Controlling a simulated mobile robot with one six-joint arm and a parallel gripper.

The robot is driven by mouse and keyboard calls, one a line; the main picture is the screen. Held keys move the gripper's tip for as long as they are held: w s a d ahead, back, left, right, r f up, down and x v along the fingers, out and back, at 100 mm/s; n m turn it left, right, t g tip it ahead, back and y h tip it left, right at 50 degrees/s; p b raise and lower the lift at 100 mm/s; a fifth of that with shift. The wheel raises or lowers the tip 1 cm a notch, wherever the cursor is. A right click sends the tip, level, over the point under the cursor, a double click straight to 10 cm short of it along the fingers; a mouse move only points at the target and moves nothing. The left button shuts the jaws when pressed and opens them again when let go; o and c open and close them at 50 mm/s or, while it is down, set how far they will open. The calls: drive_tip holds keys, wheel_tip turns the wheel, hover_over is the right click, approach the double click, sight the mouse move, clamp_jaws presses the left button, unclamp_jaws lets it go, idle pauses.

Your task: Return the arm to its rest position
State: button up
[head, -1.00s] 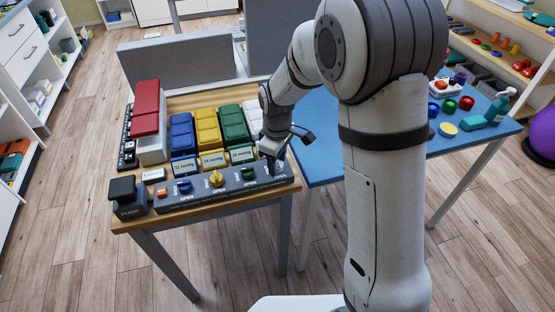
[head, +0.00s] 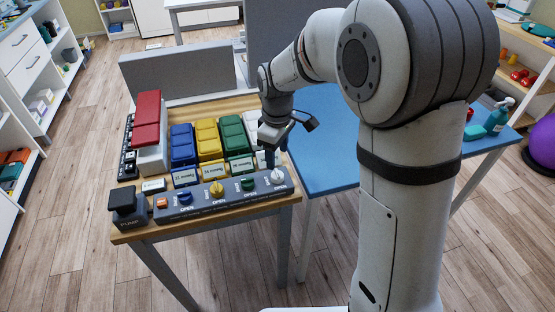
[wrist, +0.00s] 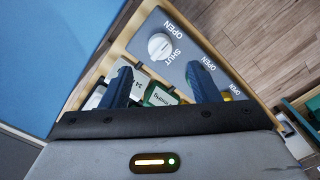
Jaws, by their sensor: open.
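My gripper (head: 270,158) is at the right end of the valve panel (head: 215,201), with its dark fingers pointing down. In the wrist view my gripper (wrist: 160,74) has two fingers spread well apart, with nothing held between them. The white knob (head: 277,175) sits in front of and just below the fingers. It also shows in the wrist view (wrist: 160,46), beyond the fingertips and apart from them, by the words OPEN and SHUT. I cannot tell its exact setting. My arm rises at the right of the head view, bent over towards the panel.
Blue, yellow and green knobs (head: 217,188) line the panel. Coloured blocks (head: 207,139) stand behind it, and a black PUMP button (head: 127,197) at left. A blue table (head: 325,135) adjoins at right, holding a spray bottle (head: 497,118). A grey divider (head: 178,73) stands behind.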

drive_tip(key=shift+r, duration=0.2)
idle(0.4)
drive_tip(key=s+d+r+m+t, duration=0.1)
drive_tip(key=s+d+r+m, duration=0.1)
drive_tip(key=s+d+m, duration=0.2)
drive_tip(key=s+d+r+m+p, duration=0.1)
drive_tip(key=s+d+r+m, duration=0.2)
drive_tip(key=s+d, duration=0.3)
drive_tip(key=s+d+r+m+t, duration=0.1)
drive_tip(key=s+d+r+m, duration=0.2)
drive_tip(key=s, duration=0.7)
drive_tip(key=shift+d+m+t, duration=0.3)
drive_tip(key=shift+d+m, duration=0.6)
drive_tip(key=shift+m, duration=0.3)
